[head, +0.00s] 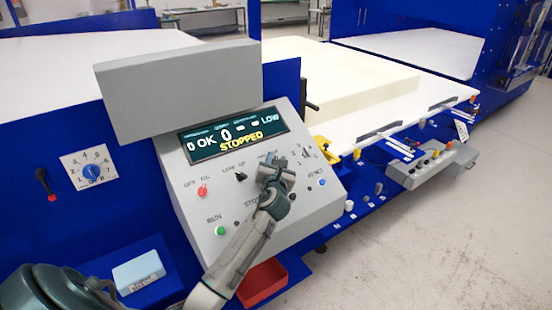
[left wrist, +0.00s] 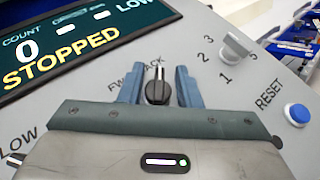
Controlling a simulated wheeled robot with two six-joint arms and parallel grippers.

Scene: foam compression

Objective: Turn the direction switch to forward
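The direction switch (left wrist: 157,88) is a black knob with a light pointer line, beside partly covered FWD and BACK lettering on the grey control panel (head: 220,205). In the left wrist view its line points up the picture, near the BACK lettering; I cannot tell its exact setting. My left gripper (head: 274,170) is at the panel, below the display. In the left wrist view its two blue fingers (left wrist: 160,88) stand either side of the knob, with a visible gap on each side. In the head view the gripper hides the knob. My right gripper is out of view.
The display (head: 234,133) reads STOPPED. Nearby are a red switch (head: 202,190), a black LOW switch (head: 240,176), a green RUN button (head: 220,230), a blue RESET button (head: 322,182) and a numbered selector (left wrist: 236,46). A red bin (head: 262,283) sits below.

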